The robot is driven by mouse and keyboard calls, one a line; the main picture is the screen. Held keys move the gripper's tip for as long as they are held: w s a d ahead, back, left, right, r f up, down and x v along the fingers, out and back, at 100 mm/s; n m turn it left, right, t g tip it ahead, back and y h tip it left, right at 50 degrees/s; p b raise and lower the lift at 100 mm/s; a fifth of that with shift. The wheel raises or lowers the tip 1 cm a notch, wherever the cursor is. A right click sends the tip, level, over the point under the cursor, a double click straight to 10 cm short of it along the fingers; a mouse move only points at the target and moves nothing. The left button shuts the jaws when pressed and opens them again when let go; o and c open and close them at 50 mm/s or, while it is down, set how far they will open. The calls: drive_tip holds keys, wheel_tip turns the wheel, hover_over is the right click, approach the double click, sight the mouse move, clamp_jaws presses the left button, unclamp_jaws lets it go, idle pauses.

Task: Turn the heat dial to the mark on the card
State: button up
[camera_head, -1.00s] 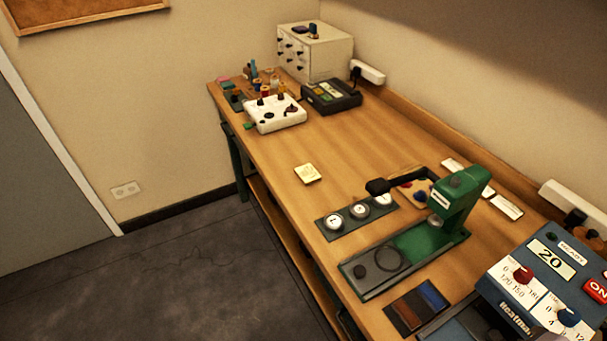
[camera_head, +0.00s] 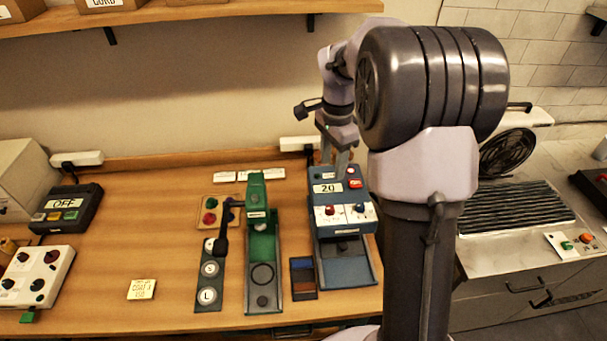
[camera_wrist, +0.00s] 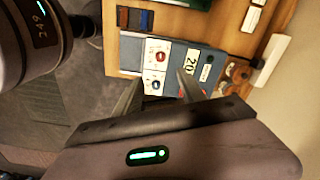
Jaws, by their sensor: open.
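The blue heat press (camera_head: 341,228) stands on the bench just left of my arm, with a display reading 20. On its white front panel are a red dial (camera_head: 329,210), the heat dial with temperature numbers, and a blue dial (camera_head: 360,208). The wrist view also shows the red dial (camera_wrist: 159,56) and the blue dial (camera_wrist: 156,86). The red dial's pointer is too small to read. My open, empty gripper (camera_head: 333,165) hangs above the rear of the press, apart from both dials. The pale yellow card (camera_head: 141,289) lies at the bench front; its lower line looks like 150.
A green press (camera_head: 262,240) with a black lever stands left of the blue one. Dark swatches (camera_head: 303,277) lie between them. A red button (camera_head: 354,184) is beside the display. The bench around the card is clear. A shelf (camera_head: 200,14) runs overhead.

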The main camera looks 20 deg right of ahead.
sight(330, 208)
drive_tip(key=f, duration=0.5)
drive_tip(key=f+b, duration=0.1)
drive_tip(key=f, duration=0.5)
drive_tip(key=f+b, duration=0.1)
drive_tip(key=f, duration=0.5)
drive_tip(key=shift+d, duration=0.35)
clamp_jaws()
